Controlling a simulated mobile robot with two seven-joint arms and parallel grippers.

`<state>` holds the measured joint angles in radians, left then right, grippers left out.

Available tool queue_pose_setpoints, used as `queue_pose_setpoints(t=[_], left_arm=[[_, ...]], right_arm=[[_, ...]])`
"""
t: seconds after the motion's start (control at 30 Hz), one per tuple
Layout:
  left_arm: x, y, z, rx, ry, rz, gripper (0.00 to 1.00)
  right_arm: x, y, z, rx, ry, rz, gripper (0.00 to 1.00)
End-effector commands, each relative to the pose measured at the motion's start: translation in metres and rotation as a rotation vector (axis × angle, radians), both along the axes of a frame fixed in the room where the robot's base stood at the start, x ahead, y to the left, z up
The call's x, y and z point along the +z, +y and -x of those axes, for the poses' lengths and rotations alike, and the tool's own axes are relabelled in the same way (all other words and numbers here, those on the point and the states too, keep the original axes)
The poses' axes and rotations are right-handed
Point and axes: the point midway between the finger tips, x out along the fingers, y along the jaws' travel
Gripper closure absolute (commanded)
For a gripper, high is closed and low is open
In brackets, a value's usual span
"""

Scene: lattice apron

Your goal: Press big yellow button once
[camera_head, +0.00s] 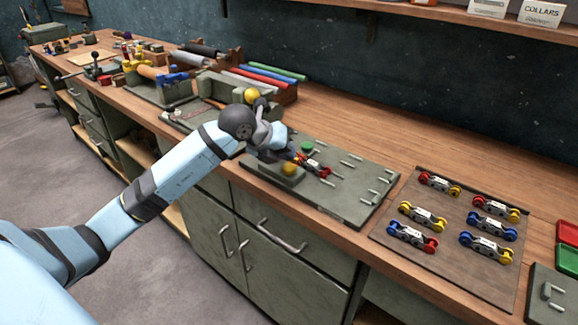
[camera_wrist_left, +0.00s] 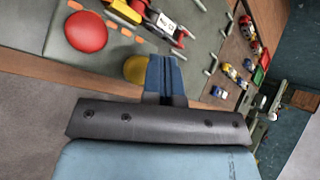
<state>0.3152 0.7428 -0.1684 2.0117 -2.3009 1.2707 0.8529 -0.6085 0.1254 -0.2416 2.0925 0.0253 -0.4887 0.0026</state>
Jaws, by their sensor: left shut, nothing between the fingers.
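The yellow button (camera_head: 290,168) is a rounded dome on a grey-green block at the near left part of the grey-green board (camera_head: 340,207). In the left wrist view the yellow button (camera_wrist_left: 134,69) is partly hidden behind my fingers. My left gripper (camera_head: 287,154) is shut and empty, with its fingers close above and beside the button. The blue fingers (camera_wrist_left: 165,62) lie together in the left wrist view. I cannot tell whether they touch the button. A red dome (camera_wrist_left: 86,32) shows left of the yellow one. My right gripper is out of view.
A red-and-yellow linked piece (camera_head: 314,166) and a green knob (camera_head: 307,147) lie close to my gripper. Several metal handles stand on the board. A dark tray (camera_head: 449,254) with several wheeled pieces is to the right. A yellow ball (camera_head: 251,96) is behind my arm.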

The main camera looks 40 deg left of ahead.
Motion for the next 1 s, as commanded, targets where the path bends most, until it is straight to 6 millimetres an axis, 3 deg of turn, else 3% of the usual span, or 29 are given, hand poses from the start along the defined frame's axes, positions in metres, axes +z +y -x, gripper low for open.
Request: queue_pose_setpoints(t=[1.0], left_arm=[[-0.0092, 0.0000, 0.0000, 0.000, 0.000, 0.000, 1.00]], right_arm=[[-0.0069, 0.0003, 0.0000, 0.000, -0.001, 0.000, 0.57]])
